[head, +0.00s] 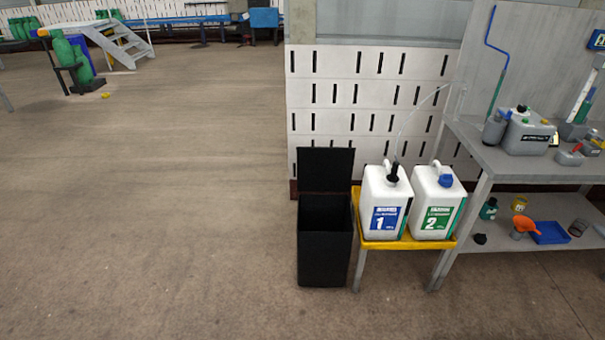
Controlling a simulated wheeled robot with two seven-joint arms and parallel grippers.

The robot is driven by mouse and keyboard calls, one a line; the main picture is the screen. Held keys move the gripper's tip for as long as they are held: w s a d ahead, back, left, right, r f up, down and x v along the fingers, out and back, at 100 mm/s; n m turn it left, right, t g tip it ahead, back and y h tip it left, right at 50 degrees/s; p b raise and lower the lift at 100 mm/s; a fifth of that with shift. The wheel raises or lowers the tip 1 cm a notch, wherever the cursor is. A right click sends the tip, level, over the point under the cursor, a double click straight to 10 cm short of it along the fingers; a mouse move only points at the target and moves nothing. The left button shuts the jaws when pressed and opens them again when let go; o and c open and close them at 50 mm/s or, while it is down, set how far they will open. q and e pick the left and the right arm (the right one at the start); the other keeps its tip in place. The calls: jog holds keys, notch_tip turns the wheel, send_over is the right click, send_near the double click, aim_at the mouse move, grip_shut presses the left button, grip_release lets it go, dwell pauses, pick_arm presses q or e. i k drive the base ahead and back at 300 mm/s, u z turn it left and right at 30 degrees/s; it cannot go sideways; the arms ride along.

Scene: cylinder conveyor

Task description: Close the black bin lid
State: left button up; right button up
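The black bin (324,258) stands upright on the floor near the middle of the head view, in front of a slotted white wall panel. Its black lid (326,170) is open, standing upright along the back edge of the bin. The opening is dark, and I cannot tell whether anything lies inside. Neither of my grippers shows in the head view.
A yellow-topped stand (407,244) with two white jugs, 1 (385,207) and 2 (436,205), stands close to the bin's right. A grey workbench (508,166) fills the right. The floor (150,210) left of and before the bin is clear.

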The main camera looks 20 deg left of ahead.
aim_at(320, 169)
jog(key=u, duration=1.35)
jog(key=i, duration=5.15)
jog(key=z, duration=4.1)
jog(key=i, duration=0.5)
jog(key=z, duration=0.1)
